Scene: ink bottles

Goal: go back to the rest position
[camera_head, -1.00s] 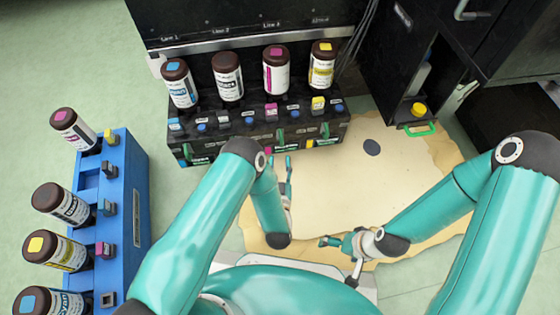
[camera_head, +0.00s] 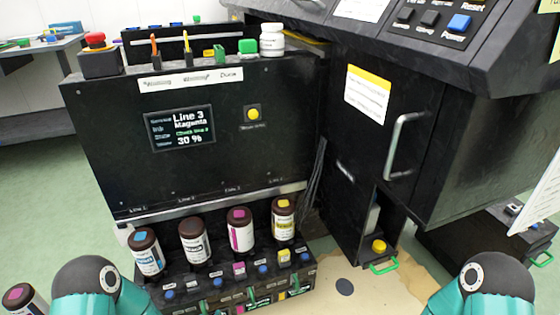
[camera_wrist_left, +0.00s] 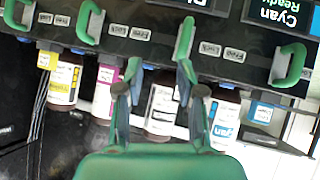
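My left gripper (camera_wrist_left: 160,75) shows in the left wrist view, its two green fingers apart with nothing held between them. Beyond the fingers is the black rack front with green latches (camera_wrist_left: 292,62), and bottles show past it. In the head view only my two teal arms show at the bottom edge, the left at lower left and the right at lower right. My right gripper is not in view.
Cyan (camera_head: 147,252), black (camera_head: 194,240), magenta (camera_head: 240,230) and yellow (camera_head: 283,217) bottles stand in the machine's rack. A screen (camera_head: 180,128) reads Line 3 Magenta, 30 %. A door handle (camera_head: 402,145) is at right. Another bottle (camera_head: 22,298) shows at lower left.

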